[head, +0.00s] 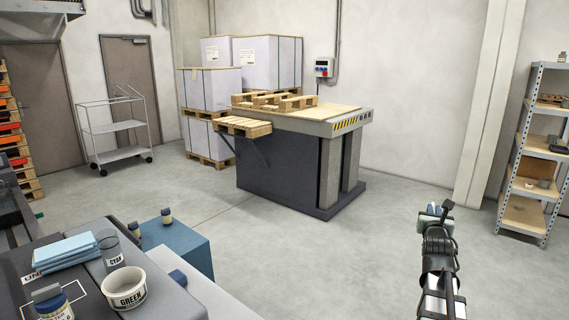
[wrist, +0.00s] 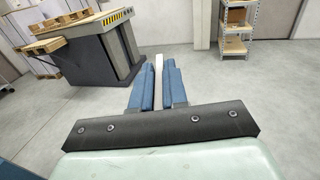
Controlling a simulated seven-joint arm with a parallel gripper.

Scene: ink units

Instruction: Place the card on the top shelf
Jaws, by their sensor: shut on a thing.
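My gripper (head: 436,213) is at the end of my raised arm in the lower right of the head view. In the wrist view, its blue fingers (wrist: 158,90) are shut on a thin white piece, seen edge-on, which I take to be the card (wrist: 158,66). The card's face is not visible, and I cannot make it out in the head view. The shelf rack (head: 507,190) stands at the right edge of the head view, apart from my gripper and farther off. Its lower part shows in the wrist view (wrist: 222,30); its top is out of that frame.
The rack's wooden boards hold small dark items. A lift table (head: 350,122) with pallets stands mid-room, and a wire cart (head: 118,127) behind left. A white GREEN tub (head: 125,290), a glass (head: 110,250) and blue cloths (head: 65,251) sit lower left. The floor towards the rack is clear.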

